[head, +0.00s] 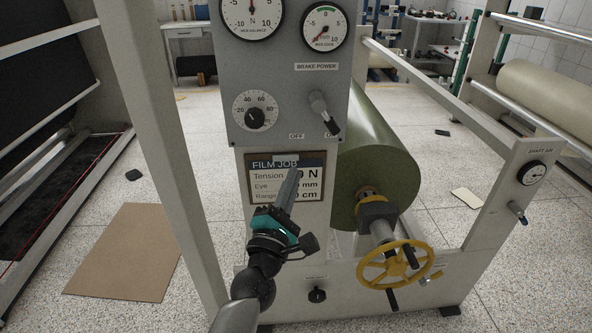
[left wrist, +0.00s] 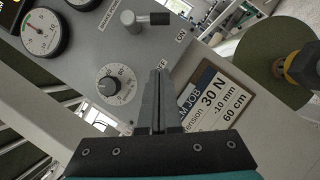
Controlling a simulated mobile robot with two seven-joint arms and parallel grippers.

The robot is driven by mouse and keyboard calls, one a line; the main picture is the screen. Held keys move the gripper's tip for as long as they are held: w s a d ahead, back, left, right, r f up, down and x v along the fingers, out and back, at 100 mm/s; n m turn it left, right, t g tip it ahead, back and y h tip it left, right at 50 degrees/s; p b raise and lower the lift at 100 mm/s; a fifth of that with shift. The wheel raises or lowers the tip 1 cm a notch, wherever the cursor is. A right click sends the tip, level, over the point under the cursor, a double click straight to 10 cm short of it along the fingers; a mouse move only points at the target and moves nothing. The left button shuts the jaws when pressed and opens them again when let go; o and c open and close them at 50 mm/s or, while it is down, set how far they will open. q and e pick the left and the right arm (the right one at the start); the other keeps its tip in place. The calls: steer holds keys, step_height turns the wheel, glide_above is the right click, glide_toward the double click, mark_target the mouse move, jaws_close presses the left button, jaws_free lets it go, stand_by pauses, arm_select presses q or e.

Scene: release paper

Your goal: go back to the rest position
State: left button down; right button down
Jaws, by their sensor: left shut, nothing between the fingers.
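My left gripper (head: 289,187) is in front of the machine's grey column, with its fingers pointing up over the film job card (head: 262,184). The left wrist view shows the fingers (left wrist: 158,90) shut together with nothing between them. The control panel (head: 282,100) is just above the fingertips, with a dial knob (head: 255,117) and the brake power lever (head: 323,110), whose handle hangs down to the right toward a partly cut-off label. My right gripper is not in view.
A green film roll (head: 375,150) on a shaft is right of the column. A yellow handwheel (head: 393,265) sticks out below it. A white frame post (head: 155,150) stands to the left. Brown cardboard (head: 125,252) lies on the floor at left. Open floor lies beyond the frame.

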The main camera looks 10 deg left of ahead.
arm_select(q)
steer(key=s+f+m+g, duration=0.3)
steer(key=s+f+m, duration=0.2)
steer(key=f, duration=0.7)
steer(key=s+f+m+g, duration=0.4)
steer(key=f+m, duration=0.1)
steer(key=f, duration=0.8)
steer(key=s+f+m+g, duration=0.3)
steer(key=s+f+m, duration=0.2)
steer(key=f, duration=0.7)
steer(key=s+a+f+m+g, duration=0.2)
steer(key=s+f+m+g, duration=0.1)
steer(key=s, duration=0.8)
steer(key=s+a+f+m+g+y, duration=0.1)
steer(key=s+a+f+m+g, duration=0.2)
steer(key=s+f, duration=0.5)
steer(key=s+a+f+m+g, duration=0.2)
steer(key=s+f+m+g, duration=0.2)
steer(key=s, duration=1)
step_height(320, 180, down, 2)
steer(key=shift+s+a+f+m, duration=0.2)
steer(key=shift+a+m, duration=0.1)
steer(key=shift+m, duration=0.5)
